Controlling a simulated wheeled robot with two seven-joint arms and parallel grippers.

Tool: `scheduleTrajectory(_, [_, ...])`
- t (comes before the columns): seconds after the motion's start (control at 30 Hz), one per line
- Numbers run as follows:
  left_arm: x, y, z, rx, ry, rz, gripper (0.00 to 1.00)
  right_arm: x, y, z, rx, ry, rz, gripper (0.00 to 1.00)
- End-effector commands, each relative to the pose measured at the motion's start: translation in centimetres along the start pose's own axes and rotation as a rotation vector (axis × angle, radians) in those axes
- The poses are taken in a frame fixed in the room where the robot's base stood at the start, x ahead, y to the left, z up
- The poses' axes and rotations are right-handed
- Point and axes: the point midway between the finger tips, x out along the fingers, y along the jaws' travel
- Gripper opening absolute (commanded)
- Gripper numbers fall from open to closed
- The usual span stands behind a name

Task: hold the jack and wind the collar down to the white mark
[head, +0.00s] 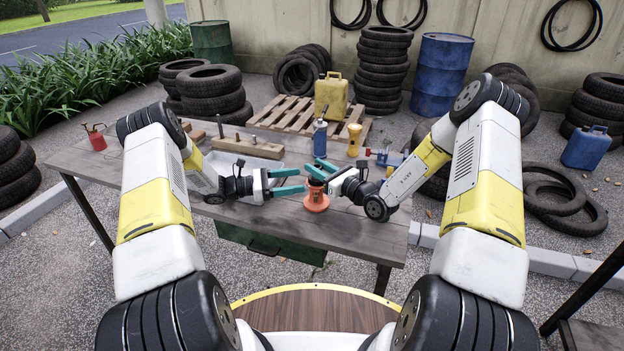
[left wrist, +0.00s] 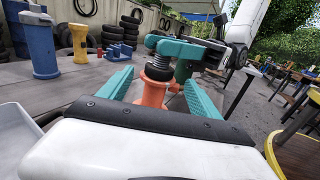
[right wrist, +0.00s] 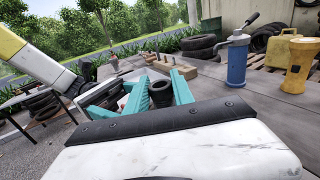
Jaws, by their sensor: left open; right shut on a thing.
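The orange jack (head: 316,203) stands upright on its flared base near the table's front edge. It also shows in the left wrist view (left wrist: 153,94). My left gripper (head: 300,182) is open, left of the jack. In the left wrist view its two teal fingers (left wrist: 150,100) lie on either side of the orange body, with gaps visible. The right fingers partly hide the top. I cannot make out the white mark.
On the table (head: 240,215) are a grey tray (head: 203,180), a wooden block with posts (head: 247,148), a blue bottle-like tool (head: 320,138), a yellow cup-shaped thing (head: 354,139) and a red oil can (head: 95,137). Tyres and drums stand behind. The front right tabletop is clear.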

Motion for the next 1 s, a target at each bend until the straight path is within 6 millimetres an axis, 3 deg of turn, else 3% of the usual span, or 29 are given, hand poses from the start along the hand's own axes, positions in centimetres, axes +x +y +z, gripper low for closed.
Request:
scheduleTrajectory(0.1, [2.5,0.0,0.0,0.000,-0.001,-0.002,0.73,0.1,0.0,0.3,-0.002,-0.007,0.001,0.00])
scheduleTrajectory(0.3, [5.2,0.0,0.0,0.000,0.000,0.000,0.73,0.1,0.0,0.3,-0.002,-0.007,0.001,0.00])
scheduleTrajectory(0.73, [6.1,0.1,0.0,-0.001,0.001,0.001,0.73,0.1,0.0,0.3,-0.002,-0.007,0.001,0.00])
scheduleTrajectory(1.0, [6.1,0.1,0.0,-0.001,0.001,0.002,0.20,0.1,0.0,0.3,-0.002,-0.007,0.001,0.00])
